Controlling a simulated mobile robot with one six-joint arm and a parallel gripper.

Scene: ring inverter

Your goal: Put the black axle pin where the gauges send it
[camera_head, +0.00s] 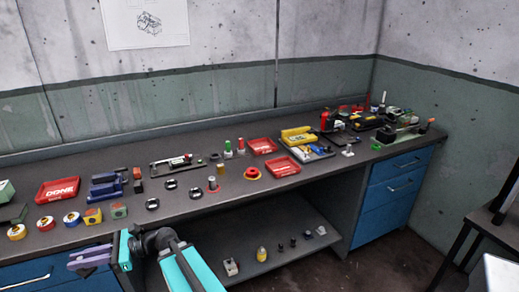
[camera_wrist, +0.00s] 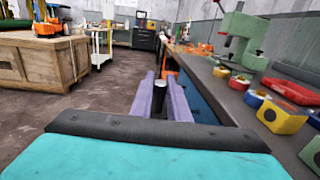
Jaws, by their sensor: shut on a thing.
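The black axle pin (camera_wrist: 160,104) shows in the wrist view as a short dark cylinder between my gripper's two purple fingers (camera_wrist: 161,92). My gripper (camera_head: 88,258) is shut on it, in front of the bench's front edge at lower left in the head view. I cannot make out the pin clearly in the head view. Two small boxes with round faces, one yellow (camera_head: 92,215) and one greenish (camera_head: 118,210), stand near the bench's front edge; I cannot tell whether they are the gauges. No gauge reading is legible.
A red tray marked DONE (camera_head: 57,190) lies at the left of the bench. Several black rings, such as one black ring (camera_head: 152,204), lie mid-bench. Two red trays (camera_head: 283,167) lie further right. A lower shelf (camera_head: 285,222) holds several small parts. A wooden crate (camera_wrist: 40,68) stands across the floor.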

